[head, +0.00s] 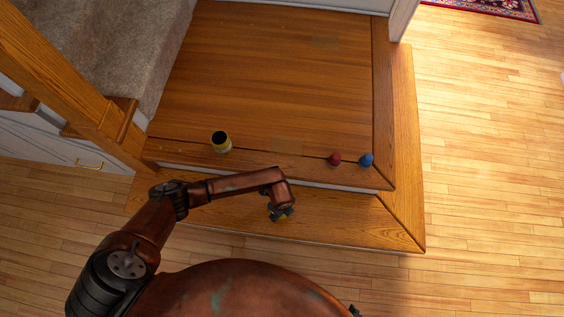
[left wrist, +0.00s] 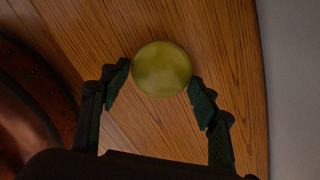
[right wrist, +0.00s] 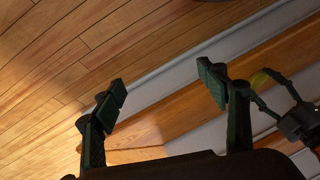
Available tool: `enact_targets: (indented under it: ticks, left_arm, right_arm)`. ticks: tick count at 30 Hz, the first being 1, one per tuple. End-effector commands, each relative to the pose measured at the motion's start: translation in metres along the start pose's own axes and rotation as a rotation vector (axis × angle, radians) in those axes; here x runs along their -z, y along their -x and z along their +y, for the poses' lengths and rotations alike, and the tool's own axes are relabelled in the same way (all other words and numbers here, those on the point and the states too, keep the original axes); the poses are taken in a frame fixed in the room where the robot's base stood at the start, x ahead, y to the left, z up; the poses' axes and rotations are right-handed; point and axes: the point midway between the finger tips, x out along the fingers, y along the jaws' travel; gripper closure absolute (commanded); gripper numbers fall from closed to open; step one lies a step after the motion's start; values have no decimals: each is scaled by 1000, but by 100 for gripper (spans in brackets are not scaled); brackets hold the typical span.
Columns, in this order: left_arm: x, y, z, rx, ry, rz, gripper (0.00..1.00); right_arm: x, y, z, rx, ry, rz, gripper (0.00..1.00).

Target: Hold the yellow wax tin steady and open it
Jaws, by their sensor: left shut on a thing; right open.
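The yellow wax tin (left wrist: 162,69) shows as a round, plain yellow disc between the fingertips of my left gripper (left wrist: 160,84) in the left wrist view. My left gripper is shut on it, over the lower wooden step. In the head view the left gripper (head: 281,211) mostly hides the yellow tin (head: 283,217). In the right wrist view the tin (right wrist: 260,79) is a small yellow shape by the left fingers. My right gripper (right wrist: 164,90) is open and empty, its fingers apart, to the left of the tin in that view. I cannot tell whether the tin has its lid on.
A yellow container with a dark top (head: 221,142) stands on the upper wooden landing (head: 270,65), near its front edge. A red object (head: 335,159) and a blue object (head: 366,159) are farther right. The lower step (head: 345,222) is largely clear. Carpeted stairs and a railing (head: 70,75) bound the left.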

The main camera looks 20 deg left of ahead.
Motion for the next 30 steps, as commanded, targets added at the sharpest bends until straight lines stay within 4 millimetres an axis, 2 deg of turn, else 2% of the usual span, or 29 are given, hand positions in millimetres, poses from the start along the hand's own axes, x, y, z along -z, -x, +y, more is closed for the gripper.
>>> enact_targets:
  ticks: [2, 3, 10, 18, 22, 26, 30]
  left_arm:
    - [0, -2, 0, -1, 0, 0, 73]
    - [0, -3, 0, -1, 0, 0, 43]
    - [0, -2, 0, -1, 0, 0, 27]
    - [0, -2, 0, -1, 0, 0, 27]
    - [0, 5, 0, 1, 0, -1, 27]
    - [-1, 22, -1, 3, 0, -3, 27]
    - [0, 46, -2, 6, 0, -2, 27]
  right_arm:
    - [0, 0, 0, 0, 0, 1, 33]
    - [0, 0, 0, 0, 0, 1, 33]
    - [0, 0, 0, 0, 0, 1, 33]
    - [1, 0, 0, 0, 0, 1, 33]
    - [0, 4, 0, -3, 1, -8, 33]
    - [-6, 25, 7, -27, 3, -69, 33]
    - [-16, 55, 15, -62, 4, -154, 33]
